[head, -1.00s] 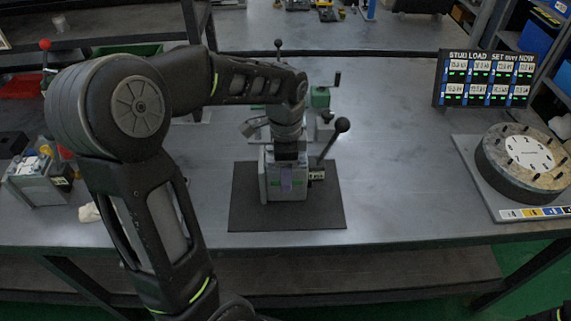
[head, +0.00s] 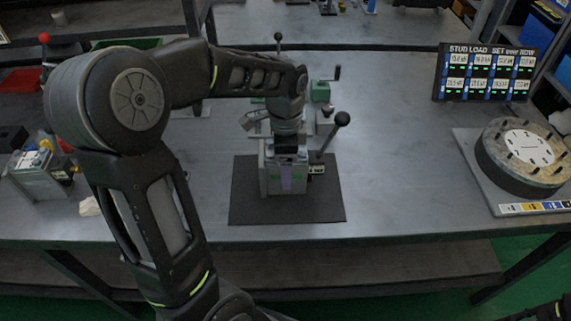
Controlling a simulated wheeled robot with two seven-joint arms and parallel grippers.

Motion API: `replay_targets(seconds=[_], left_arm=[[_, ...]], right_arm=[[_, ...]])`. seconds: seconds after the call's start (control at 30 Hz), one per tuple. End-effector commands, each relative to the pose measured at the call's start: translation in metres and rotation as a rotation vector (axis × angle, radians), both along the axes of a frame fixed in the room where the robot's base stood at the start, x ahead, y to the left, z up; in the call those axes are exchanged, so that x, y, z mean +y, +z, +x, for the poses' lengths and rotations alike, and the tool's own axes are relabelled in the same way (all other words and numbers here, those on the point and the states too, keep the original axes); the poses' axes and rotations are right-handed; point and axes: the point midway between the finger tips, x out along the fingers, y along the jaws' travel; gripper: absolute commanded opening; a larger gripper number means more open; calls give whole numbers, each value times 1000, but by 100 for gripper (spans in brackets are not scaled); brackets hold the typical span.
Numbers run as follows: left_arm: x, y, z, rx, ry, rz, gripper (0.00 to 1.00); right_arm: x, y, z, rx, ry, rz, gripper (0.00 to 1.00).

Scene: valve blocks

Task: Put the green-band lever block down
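The green-band lever block (head: 272,183) is a grey upright block with green marks and a purplish strip on its front. It stands upright over the black mat (head: 245,212), and its base seems to touch the mat. A black-knobbed lever (head: 331,137) leans up and right at its right side. My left gripper (head: 287,151) points straight down at the block's top, with no gap visible between them. The fingers cannot be made out, so their grip is unclear. My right gripper is not in view; only a dark bit of my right arm shows at the bottom right corner.
A board with readings (head: 487,75) and a round studded flange (head: 525,158) on a plate stand at the right. A green-based part (head: 320,92) stands behind the block. A grey block (head: 38,178) sits at far left. The table (head: 400,180) is clear right of the mat.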

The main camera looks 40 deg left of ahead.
Motion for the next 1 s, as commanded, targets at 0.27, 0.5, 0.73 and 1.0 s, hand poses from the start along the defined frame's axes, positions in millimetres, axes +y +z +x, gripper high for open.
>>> replay_targets(seconds=[0.27,0.5,0.73,1.0], left_arm=[[0,40,2,-6,0,1,76],[0,90,1,-6,1,1,76],[0,117,1,-3,0,0,76],[0,120,0,-1,0,0,76]], right_arm=[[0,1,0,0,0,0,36],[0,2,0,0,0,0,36],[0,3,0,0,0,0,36],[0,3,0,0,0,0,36]])
